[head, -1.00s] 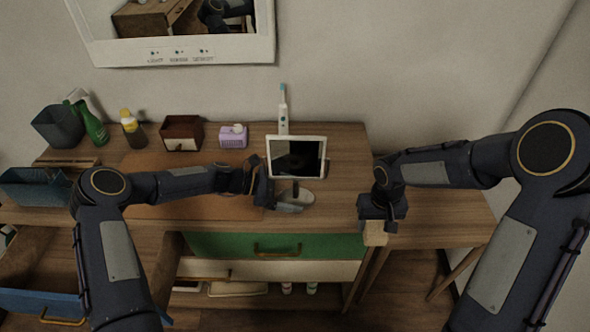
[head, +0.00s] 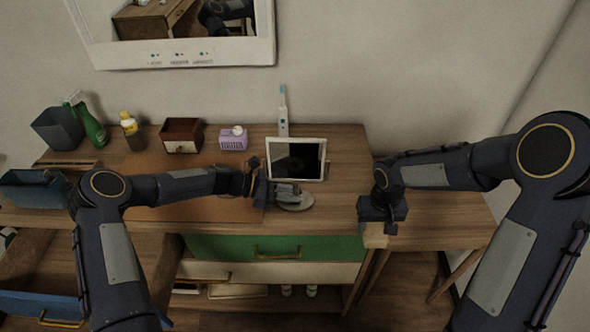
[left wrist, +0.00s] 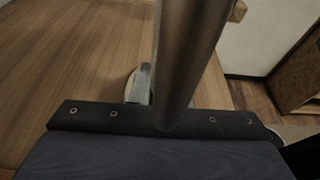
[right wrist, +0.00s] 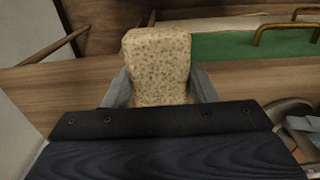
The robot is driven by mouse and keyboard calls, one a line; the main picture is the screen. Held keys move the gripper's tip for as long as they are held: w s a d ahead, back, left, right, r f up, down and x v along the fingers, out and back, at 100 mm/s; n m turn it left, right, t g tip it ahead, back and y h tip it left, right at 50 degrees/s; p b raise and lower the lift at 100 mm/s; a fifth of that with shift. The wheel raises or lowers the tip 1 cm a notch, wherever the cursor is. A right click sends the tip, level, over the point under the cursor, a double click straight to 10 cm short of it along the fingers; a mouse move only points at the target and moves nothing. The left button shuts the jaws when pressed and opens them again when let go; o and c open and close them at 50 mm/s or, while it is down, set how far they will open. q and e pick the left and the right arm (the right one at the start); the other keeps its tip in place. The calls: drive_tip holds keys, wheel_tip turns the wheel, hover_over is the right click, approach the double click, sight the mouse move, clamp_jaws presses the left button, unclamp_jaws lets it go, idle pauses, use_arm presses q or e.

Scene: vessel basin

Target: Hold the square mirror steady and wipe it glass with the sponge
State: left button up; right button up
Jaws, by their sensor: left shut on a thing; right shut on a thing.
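The square mirror (head: 296,158) stands on the table, its dark glass in a white frame facing me. Its oval base (head: 296,206) shows below it. My left gripper (head: 287,190) is shut on the mirror's stand just above the base. In the left wrist view the stand is a grey metal post (left wrist: 188,60) that hides most of the fingers. My right gripper (head: 379,222) is shut on the sponge (head: 374,236), to the right of the mirror and apart from it, by the table's front edge. The speckled tan sponge (right wrist: 158,65) sits between both fingers in the right wrist view.
A toothbrush (head: 283,112) stands upright behind the mirror. A purple box (head: 232,143), a brown box (head: 181,136) and bottles (head: 132,133) line the back left. A green drawer front (head: 320,246) is below the table edge. The tabletop right of the mirror is clear.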

idle(0.3)
drive_tip(key=shift+s+a+r+n+h, duration=0.1)
drive_tip(key=shift+s+a+n+h, duration=0.25)
drive_tip(key=shift+n+h, duration=0.2)
drive_tip(key=shift+s+a+n+h, duration=0.2)
drive_tip(key=shift+s+n+h, duration=0.25)
drive_tip(key=shift+n, duration=0.2)
drive_tip(key=shift+s+a+r+n+t+h, duration=0.1)
drive_tip(key=shift+n+t+h, duration=0.15)
drive_tip(key=shift+n+h, duration=0.1)
drive_tip(key=shift+s+a+r+n+t+h, duration=0.1)
drive_tip(key=shift+n+t+h, duration=0.15)
drive_tip(key=shift+n+h, duration=0.1)
drive_tip(key=shift+a+r+n+t+h, duration=0.1)
drive_tip(key=shift+a+n+t+h, duration=0.1)
drive_tip(key=shift+n+t+h, duration=0.5)
drive_tip(key=w+a+r+n+t+h, duration=0.1)
drive_tip(key=a+r+n+t+h, duration=0.1)
drive_tip(key=n+t, duration=0.1)
drive_tip(key=n+t+y, duration=0.6)
drive_tip(key=n+t, duration=0.4)
drive_tip(key=t, duration=0.3)
approach(279, 161)
drive_tip(key=shift+w+d+r, duration=0.15)
drive_tip(key=shift+w, duration=2.15)
drive_tip(key=shift+w, duration=1)
